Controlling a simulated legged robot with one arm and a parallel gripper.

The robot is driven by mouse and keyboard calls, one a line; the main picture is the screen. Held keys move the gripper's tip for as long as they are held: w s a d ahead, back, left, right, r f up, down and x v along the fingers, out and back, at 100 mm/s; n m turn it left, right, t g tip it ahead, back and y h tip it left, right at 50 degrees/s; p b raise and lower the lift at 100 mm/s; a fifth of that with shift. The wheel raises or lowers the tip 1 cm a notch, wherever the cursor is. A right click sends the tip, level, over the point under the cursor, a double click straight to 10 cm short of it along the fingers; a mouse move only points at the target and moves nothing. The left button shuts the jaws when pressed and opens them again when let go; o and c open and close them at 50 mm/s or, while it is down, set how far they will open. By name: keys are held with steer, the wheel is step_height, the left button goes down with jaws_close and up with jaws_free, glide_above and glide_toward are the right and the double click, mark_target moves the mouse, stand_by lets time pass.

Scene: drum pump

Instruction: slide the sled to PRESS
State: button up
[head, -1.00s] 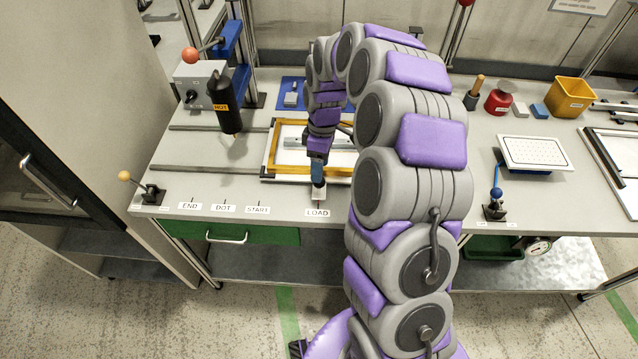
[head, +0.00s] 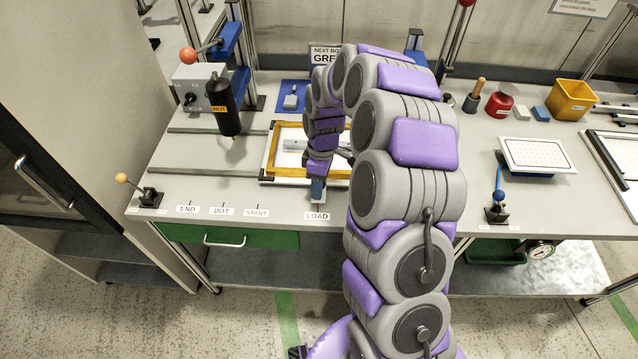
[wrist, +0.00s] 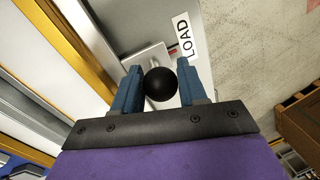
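A black ball knob (wrist: 160,84) sits on a small light metal tab (wrist: 147,57) beside the LOAD label (wrist: 185,36) in the wrist view. The blue fingers of my gripper (wrist: 159,80) stand one on each side of the knob, with slim gaps. In the head view my gripper (head: 318,188) points down just above the LOAD label (head: 317,216) and hides the knob. A yellow-edged frame (head: 267,152) with a white inside lies just behind it, partly hidden by my arm. I see no PRESS label.
Labels END (head: 187,210), DOT (head: 221,211) and START (head: 256,212) run along the front edge. Rails (head: 205,170) lie left of the frame. A blue-knobbed lever (head: 497,205) stands right.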

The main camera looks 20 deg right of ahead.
jaws_close()
steer(key=shift+d, duration=0.15)
steer(key=s+d+p, duration=0.2)
steer(key=d, duration=0.6)
steer(key=s+d+p, duration=0.2)
steer(key=s+d, duration=0.1)
steer(key=d, duration=0.6)
steer(key=s+d+p, duration=0.2)
steer(key=s+d, duration=0.1)
steer(key=d, duration=0.5)
steer(key=shift+s+d+r, duration=0.1)
steer(key=shift+s+d, duration=0.05)
steer(key=shift+d, duration=0.25)
